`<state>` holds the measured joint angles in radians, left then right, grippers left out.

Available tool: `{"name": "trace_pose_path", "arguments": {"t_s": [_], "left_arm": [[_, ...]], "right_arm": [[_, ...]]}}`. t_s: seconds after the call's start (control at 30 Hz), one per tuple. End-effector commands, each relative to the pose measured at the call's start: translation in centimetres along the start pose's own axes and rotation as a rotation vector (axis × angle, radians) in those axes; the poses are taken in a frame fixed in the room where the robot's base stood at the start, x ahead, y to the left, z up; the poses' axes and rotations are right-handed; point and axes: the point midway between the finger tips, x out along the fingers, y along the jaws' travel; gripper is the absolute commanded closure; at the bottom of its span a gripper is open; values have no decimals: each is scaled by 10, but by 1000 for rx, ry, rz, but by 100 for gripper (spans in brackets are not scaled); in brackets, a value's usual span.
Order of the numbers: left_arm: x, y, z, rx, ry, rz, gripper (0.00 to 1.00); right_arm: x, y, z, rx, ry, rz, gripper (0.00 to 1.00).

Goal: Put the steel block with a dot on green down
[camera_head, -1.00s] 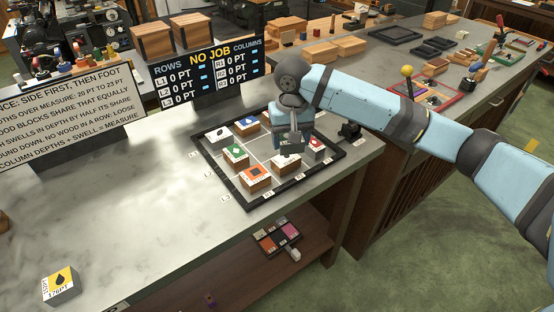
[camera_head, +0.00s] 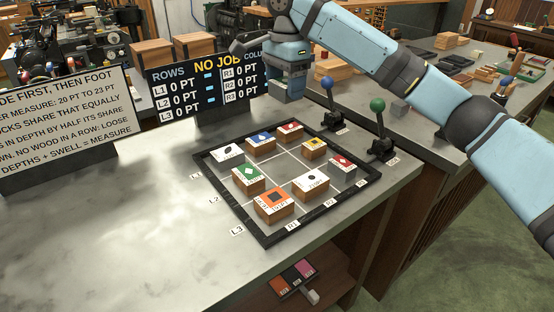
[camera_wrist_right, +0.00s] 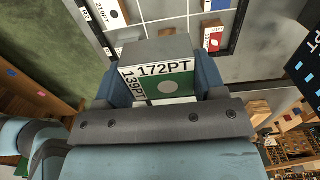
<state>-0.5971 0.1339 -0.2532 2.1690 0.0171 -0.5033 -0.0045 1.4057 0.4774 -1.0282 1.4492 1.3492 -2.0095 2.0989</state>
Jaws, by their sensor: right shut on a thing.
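My right gripper (camera_head: 288,92) is raised above the far edge of the framed grid, in front of the scoreboard. It is shut on the steel block with a dot on green (camera_wrist_right: 167,85). In the right wrist view the block's green face shows a pale dot and the labels 172PT and 139PT. Its grey metal side (camera_wrist_right: 155,48) sits between the two fingers. The black-framed grid (camera_head: 263,242) lies on the counter below, holding several blocks with coloured tops. A wooden block with a green top (camera_head: 248,175) stands at its left side. My left gripper is not in view.
The scoreboard (camera_head: 205,85) reads NO JOB. A blue-knobbed lever (camera_head: 327,84) and a green-knobbed lever (camera_head: 378,106) stand right of the grid. A sign (camera_head: 55,115) stands at left. The counter's left front (camera_head: 130,230) is clear.

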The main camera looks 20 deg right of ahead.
Motion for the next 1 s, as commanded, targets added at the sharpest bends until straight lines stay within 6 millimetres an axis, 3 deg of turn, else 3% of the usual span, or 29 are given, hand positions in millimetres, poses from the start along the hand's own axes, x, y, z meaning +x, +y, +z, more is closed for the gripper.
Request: {"name": "trace_pose_path", "arguments": {"t_s": [0.17, 0.4, 0.7, 1.0], "left_arm": [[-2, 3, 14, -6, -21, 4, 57], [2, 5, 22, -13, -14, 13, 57], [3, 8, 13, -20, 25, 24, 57], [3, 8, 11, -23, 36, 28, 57]], "right_arm": [[11, 0, 0, 7, 0, 1, 66], [72, 0, 0, 6, 1, 3, 66], [142, 0, 0, 5, 0, 0, 66], [167, 0, 0, 5, 0, 1, 66]]}}
